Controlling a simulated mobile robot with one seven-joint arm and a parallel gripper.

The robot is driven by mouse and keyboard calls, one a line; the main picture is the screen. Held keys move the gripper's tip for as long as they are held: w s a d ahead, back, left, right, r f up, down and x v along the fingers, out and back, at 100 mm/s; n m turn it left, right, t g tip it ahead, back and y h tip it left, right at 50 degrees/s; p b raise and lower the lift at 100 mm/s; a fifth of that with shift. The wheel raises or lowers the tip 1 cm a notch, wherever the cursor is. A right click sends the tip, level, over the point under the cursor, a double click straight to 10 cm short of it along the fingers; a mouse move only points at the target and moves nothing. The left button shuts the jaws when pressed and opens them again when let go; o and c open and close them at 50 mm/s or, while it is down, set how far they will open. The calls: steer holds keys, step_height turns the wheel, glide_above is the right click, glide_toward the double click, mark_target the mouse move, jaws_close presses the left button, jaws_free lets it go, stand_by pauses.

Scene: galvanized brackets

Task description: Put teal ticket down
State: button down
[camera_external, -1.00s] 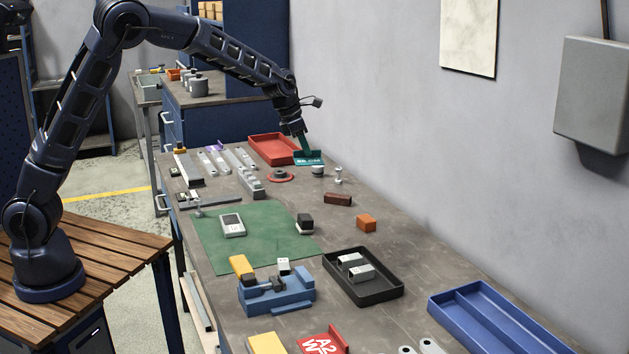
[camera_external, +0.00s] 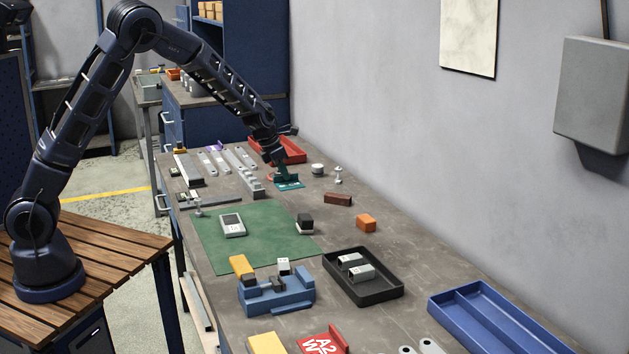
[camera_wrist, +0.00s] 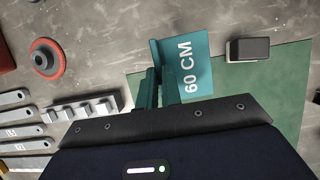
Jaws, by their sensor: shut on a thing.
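The teal ticket (camera_wrist: 188,72) is a small angled plate with white "60 CM" lettering. In the wrist view my gripper (camera_wrist: 157,86) is shut on its upright part. In the external view the teal ticket (camera_external: 289,184) is low over the grey bench, between the red tray and the green mat; I cannot tell whether it touches the bench. My gripper (camera_external: 279,166) is above it, pointing down.
A grey stepped block (camera_external: 251,184) is just left of the ticket. The green mat (camera_external: 265,243) lies nearer the camera, with a dark block (camera_external: 305,222) on it. The red tray (camera_external: 291,148) is behind. A red-rimmed disc (camera_wrist: 47,58) shows in the wrist view.

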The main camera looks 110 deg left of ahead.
steer(key=shift+f, duration=4.4)
steer(key=shift+f, duration=0.4)
steer(key=c, duration=1.6)
jaws_free()
steer(key=shift+r, duration=0.1)
steer(key=shift+r, duration=0.3)
steer(key=v, duration=1.2)
